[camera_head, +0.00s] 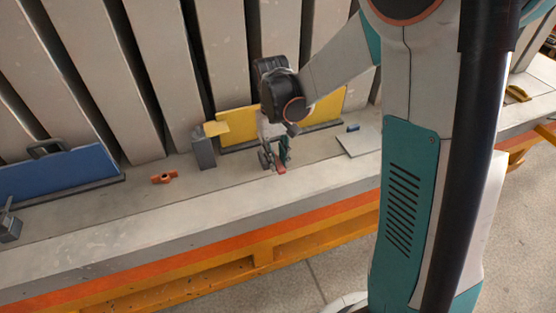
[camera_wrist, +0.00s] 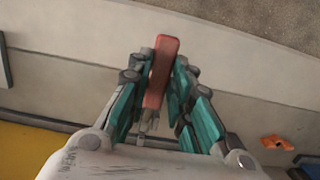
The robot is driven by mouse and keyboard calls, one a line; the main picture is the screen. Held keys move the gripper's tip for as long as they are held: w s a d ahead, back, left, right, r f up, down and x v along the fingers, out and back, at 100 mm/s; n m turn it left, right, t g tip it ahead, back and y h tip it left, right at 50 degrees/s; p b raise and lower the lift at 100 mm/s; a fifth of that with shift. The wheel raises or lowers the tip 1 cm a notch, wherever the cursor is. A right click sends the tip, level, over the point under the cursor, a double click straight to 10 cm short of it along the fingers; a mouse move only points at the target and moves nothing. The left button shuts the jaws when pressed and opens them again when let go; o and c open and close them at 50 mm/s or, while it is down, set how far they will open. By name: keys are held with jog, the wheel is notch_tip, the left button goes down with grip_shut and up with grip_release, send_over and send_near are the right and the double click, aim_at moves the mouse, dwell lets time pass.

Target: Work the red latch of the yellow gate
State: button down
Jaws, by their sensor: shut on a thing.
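The yellow gate (camera_head: 236,127) is a low upright panel on the bench, partly hidden behind my arm. Its yellow also shows at the lower left of the wrist view (camera_wrist: 25,155). My gripper (camera_head: 275,158) points down in front of the gate. In the wrist view my gripper (camera_wrist: 160,72) has its teal fingers shut on the red latch (camera_wrist: 164,58), a red bar that sticks out past the fingertips. The red latch also shows as a small red end below the fingers in the head view (camera_head: 281,170). How the latch joins the gate is hidden.
A grey post (camera_head: 203,150) with a yellow tab stands left of the gate. An orange fitting (camera_head: 165,178) lies left of that. A blue panel (camera_head: 60,172) stands at the far left. A pale plate (camera_head: 358,141) lies right of the gate. The bench front is clear.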

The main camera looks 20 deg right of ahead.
aim_at(277, 161)
jog(key=shift+w+r+g, duration=1.05)
jog(key=shift+r+g, duration=0.1)
jog(key=shift+g, duration=0.45)
jog(key=c, duration=1.4)
grip_release()
jog(key=shift+c, duration=0.2)
jog(key=shift+r, duration=0.1)
jog(key=v, duration=1.1)
jog(key=shift+w+r, duration=0.2)
jog(key=shift+r, duration=0.15)
